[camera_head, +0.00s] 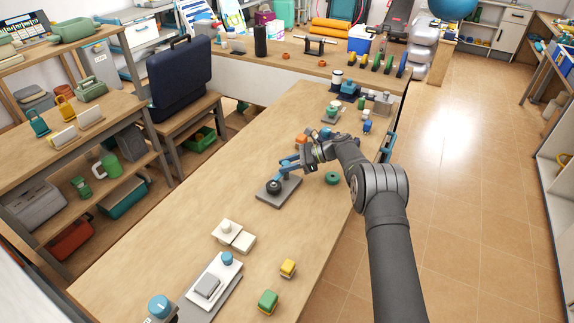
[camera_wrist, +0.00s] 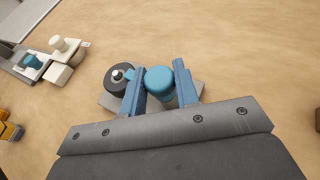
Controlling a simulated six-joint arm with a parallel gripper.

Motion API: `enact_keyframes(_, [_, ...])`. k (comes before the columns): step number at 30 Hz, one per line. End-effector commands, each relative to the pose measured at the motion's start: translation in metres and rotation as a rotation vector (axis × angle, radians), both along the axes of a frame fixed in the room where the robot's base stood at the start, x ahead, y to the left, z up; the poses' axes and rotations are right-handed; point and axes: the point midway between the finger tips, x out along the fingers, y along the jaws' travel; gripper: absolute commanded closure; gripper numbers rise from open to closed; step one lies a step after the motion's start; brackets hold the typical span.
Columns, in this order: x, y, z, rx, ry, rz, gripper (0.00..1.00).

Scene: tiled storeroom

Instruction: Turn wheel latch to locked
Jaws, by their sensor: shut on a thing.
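The wheel latch is a dark round hub (camera_head: 273,186) on a grey base plate (camera_head: 284,194) in the middle of the long table. In the wrist view its dark hub (camera_wrist: 113,84) has a light centre pin and a short blue arm reaching right to a round blue knob (camera_wrist: 160,79). My gripper (camera_head: 288,166) comes in from the right. In the wrist view its blue fingers (camera_wrist: 157,84) stand on either side of the blue knob and are shut on it. The fingers hide part of the base plate and hub edge.
A white latch block (camera_head: 233,234) and a grey panel with a blue knob (camera_head: 210,286) stand nearer. Yellow (camera_head: 288,268) and green (camera_head: 268,301) blocks lie at front right.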

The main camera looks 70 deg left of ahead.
Motion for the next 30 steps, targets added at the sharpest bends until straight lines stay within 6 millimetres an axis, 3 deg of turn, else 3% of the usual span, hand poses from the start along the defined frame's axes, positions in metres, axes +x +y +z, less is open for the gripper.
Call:
enact_keyframes(12, [-0.0004, 0.0013, 0.0013, 0.004, 0.001, 0.109, 0.94])
enact_keyframes(29, [-0.0005, 0.0009, 0.0023, 0.004, 0.002, 0.128, 0.94])
enact_keyframes(30, [-0.0006, 0.0009, 0.0024, 0.004, 0.002, 0.128, 0.70])
